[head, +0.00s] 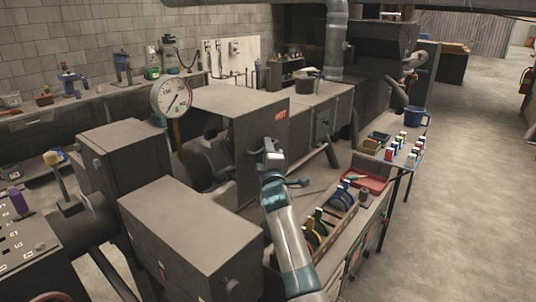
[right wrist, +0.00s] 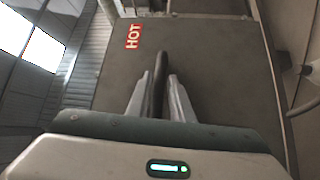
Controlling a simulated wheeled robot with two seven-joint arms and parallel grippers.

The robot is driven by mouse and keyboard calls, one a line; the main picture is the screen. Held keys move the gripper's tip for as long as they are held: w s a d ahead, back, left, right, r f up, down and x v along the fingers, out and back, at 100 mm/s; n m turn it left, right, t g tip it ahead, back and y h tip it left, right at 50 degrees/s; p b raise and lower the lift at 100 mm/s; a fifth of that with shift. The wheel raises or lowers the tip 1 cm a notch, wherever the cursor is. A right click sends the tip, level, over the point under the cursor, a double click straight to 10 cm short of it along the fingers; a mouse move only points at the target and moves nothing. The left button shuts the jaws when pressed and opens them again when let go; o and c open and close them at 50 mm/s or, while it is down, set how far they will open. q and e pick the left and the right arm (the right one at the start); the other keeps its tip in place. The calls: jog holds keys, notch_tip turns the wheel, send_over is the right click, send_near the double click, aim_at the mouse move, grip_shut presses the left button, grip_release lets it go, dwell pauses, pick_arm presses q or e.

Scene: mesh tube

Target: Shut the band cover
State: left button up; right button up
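The band cover appears to be the grey-brown box-like cover (head: 262,135) with a red HOT label in the middle of the head view. Its panel is standing open beside the dark rounded machine part (head: 205,160). In the right wrist view the panel (right wrist: 215,60) fills much of the picture. A dark bar-like handle (right wrist: 160,70) stands out from it. My right gripper (head: 272,152) is at the panel; in the wrist view its two fingers (right wrist: 158,95) lie close on either side of the handle, apparently closed on it. My left gripper is out of view.
A round gauge (head: 171,96) stands left of the cover. A grey box (head: 185,235) is at front left. A rack of coloured rings (head: 320,225) and a red tray (head: 365,180) lie on the bench to the right. Floor is clear at far right.

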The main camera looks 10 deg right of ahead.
jog(key=shift+s, duration=0.1)
jog(key=s+a+f+b, duration=0.2)
jog(key=s+b, duration=0.2)
jog(key=s, duration=1.3)
jog(key=shift+a+f, duration=0.15)
jog(key=shift+w, duration=0.1)
